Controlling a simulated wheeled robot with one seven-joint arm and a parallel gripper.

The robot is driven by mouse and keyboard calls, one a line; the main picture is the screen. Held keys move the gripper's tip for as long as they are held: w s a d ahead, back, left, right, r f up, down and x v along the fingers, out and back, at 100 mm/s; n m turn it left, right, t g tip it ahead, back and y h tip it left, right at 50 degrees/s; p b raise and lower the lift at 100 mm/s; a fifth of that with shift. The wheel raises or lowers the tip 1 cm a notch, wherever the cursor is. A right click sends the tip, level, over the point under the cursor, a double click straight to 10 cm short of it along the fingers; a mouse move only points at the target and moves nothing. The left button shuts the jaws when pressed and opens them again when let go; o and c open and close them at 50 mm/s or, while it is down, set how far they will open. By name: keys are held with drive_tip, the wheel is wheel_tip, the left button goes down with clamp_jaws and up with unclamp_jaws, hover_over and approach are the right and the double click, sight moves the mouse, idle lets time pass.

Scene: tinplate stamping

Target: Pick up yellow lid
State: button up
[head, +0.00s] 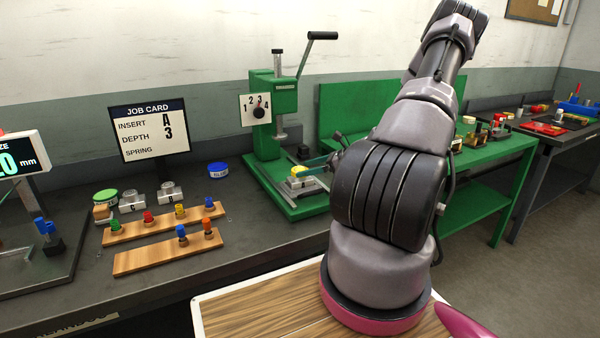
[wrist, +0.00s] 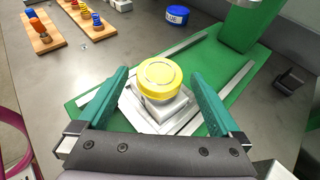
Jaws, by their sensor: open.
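The yellow lid (wrist: 160,75) is round and sits on top of a pale stepped block (wrist: 150,115) on the green press base. In the head view the yellow lid (head: 297,169) is small, at the front of the press. My gripper (wrist: 159,74) is open, with one teal finger on each side of the lid and visible gaps between the fingers and the lid. It holds nothing. In the head view my arm partly hides the gripper.
The green press (head: 275,105) stands behind the lid, its base rails beside the block. A blue tub (wrist: 177,15) lies beyond. Wooden racks (head: 165,250) with coloured pegs are at the left, near a job card (head: 149,130).

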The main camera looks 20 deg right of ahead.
drive_tip(key=shift+x, duration=0.75)
drive_tip(key=c, duration=1.2)
